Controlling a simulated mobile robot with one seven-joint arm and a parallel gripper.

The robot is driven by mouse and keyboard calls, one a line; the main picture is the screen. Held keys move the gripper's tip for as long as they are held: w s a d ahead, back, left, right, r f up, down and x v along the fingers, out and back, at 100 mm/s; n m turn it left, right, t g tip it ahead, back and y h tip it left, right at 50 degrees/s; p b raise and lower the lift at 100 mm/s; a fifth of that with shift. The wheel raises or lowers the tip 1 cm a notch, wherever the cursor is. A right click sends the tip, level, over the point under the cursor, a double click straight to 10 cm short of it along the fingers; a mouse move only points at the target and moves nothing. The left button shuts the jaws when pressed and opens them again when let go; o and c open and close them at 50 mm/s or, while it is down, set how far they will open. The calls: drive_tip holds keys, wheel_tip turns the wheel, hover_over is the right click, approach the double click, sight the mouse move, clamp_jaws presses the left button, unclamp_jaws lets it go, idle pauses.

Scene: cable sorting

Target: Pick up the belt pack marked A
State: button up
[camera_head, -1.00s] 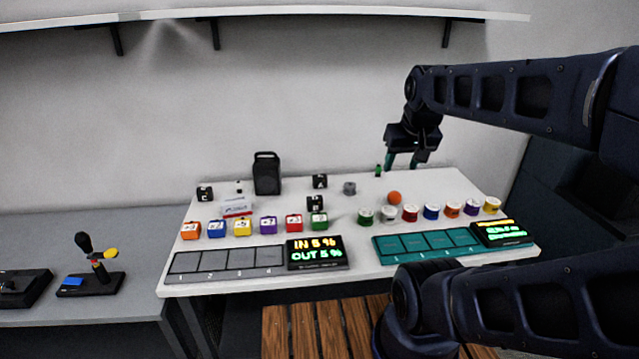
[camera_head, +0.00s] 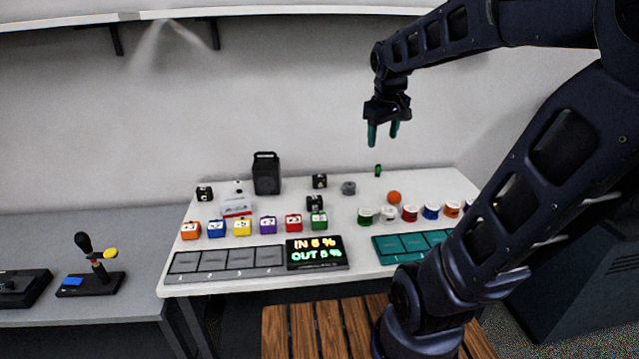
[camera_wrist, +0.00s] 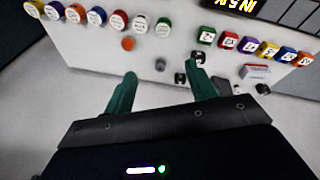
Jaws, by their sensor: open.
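The belt pack marked A (camera_head: 320,181) is a small black block with a white mark, standing near the back of the white table, right of the black speaker. In the wrist view the belt pack A (camera_wrist: 180,78) appears close beside the right finger, partly hidden by it. Similar black packs are B (camera_head: 314,203), just in front of A, and C (camera_head: 205,193), at the back left. My gripper (camera_head: 383,133) has green fingers pointing down. It is open and empty, high above the table's back, right of pack A. The open fingers also show in the wrist view (camera_wrist: 161,78).
The speaker (camera_head: 266,174) is left. Coloured boxes and spools line the middle, with a grey tray (camera_head: 228,274) and teal tray (camera_head: 398,258) in front. A shelf hangs above.

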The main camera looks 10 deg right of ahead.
drive_tip(key=w+a+f+n+g, duration=0.1)
drive_tip(key=w+n, duration=0.1)
drive_tip(key=w, duration=0.4)
drive_tip(key=w+a+f+n, duration=0.1)
drive_tip(key=w+a+n, duration=0.1)
drive_tip(key=w, duration=0.3)
drive_tip(key=n+g+h, duration=0.2)
drive_tip(key=n+h, duration=0.2)
drive_tip(key=n, duration=0.7)
hover_over(319, 176)
drive_tip(key=a, duration=0.4)
wheel_tip(319, 176, down, 25)
drive_tip(key=x, duration=0.5)
drive_tip(key=shift+s+d, duration=0.1)
drive_tip(key=shift+d, duration=0.15)
drive_tip(key=shift+y, duration=0.3)
drive_tip(key=shift+d+x, duration=0.1)
drive_tip(key=shift+x, duration=1.2)
drive_tip(key=shift+d+x, duration=0.15)
drive_tip(key=shift+x, duration=1.1)
drive_tip(key=shift+r, duration=0.15)
drive_tip(key=c, duration=1.2)
drive_tip(key=shift+o, duration=0.2)
